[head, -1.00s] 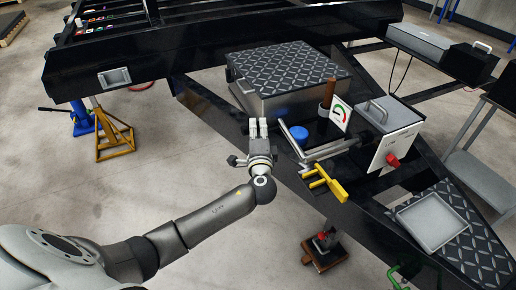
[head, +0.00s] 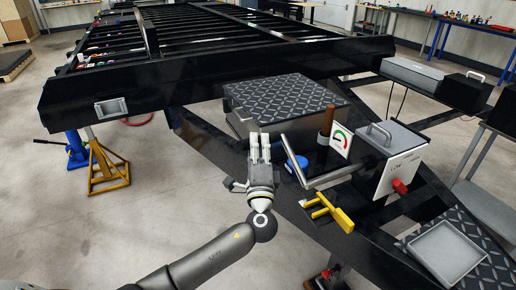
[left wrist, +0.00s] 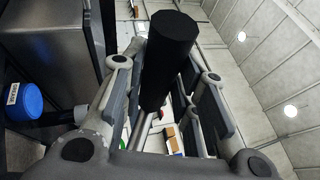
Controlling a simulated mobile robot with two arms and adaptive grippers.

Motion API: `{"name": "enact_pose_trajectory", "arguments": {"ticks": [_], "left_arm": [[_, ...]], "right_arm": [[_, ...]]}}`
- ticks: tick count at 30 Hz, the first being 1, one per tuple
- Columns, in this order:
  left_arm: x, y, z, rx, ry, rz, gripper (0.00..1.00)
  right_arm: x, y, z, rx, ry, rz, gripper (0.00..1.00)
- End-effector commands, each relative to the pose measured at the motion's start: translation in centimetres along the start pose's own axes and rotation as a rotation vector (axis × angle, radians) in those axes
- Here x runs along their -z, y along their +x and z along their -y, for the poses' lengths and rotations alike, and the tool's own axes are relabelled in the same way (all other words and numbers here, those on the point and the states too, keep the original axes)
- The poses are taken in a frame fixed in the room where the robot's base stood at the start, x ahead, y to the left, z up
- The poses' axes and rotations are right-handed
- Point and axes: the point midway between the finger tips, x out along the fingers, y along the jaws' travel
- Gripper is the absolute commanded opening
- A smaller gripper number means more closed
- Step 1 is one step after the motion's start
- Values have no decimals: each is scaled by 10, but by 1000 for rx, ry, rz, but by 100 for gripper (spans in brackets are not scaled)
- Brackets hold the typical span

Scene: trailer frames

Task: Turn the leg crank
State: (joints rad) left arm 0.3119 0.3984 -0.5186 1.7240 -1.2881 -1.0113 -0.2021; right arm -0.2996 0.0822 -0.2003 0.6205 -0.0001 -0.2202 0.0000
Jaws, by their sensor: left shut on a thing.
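The leg crank's bare metal bar (head: 294,160) shows right of my left gripper in the head view, slanting down to the right. In the left wrist view, the crank's black cylindrical grip (left wrist: 168,60) lies between the fingers of my left gripper (left wrist: 165,85), with a metal rod below it. My left gripper (head: 260,148) is shut on this grip, with its fingers pointing away from me; they hide the grip in the head view. My right gripper is not in view.
A yellow handle (head: 330,212), a blue cap (head: 297,162) and a grey box with a red knob (head: 399,186) sit close right of the gripper. A diamond-plate box (head: 285,98) stands behind it. A yellow stand (head: 107,172) is at left. The floor between is clear.

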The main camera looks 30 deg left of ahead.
Motion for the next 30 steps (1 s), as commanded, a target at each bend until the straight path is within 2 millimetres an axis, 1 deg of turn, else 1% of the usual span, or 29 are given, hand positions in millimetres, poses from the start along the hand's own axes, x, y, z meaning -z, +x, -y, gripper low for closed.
{"name": "enact_pose_trajectory", "arguments": {"ticks": [3,4,9,17,20,23,26,30], "left_arm": [[0,1,3,5,-1,-1,0],[0,1,3,5,-1,-1,29],[0,1,2,3,-1,-1,49],[0,0,1,1,-1,-1,49],[0,-4,0,-1,-1,-2,49],[1,-15,-1,-2,-2,-4,49],[0,-34,-1,-4,-3,-3,49],[0,-65,-1,-4,-3,-2,49]], "right_arm": [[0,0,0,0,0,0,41],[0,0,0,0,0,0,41],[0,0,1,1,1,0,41],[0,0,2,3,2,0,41],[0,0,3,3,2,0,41],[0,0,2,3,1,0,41],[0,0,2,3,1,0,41],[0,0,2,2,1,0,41]]}}
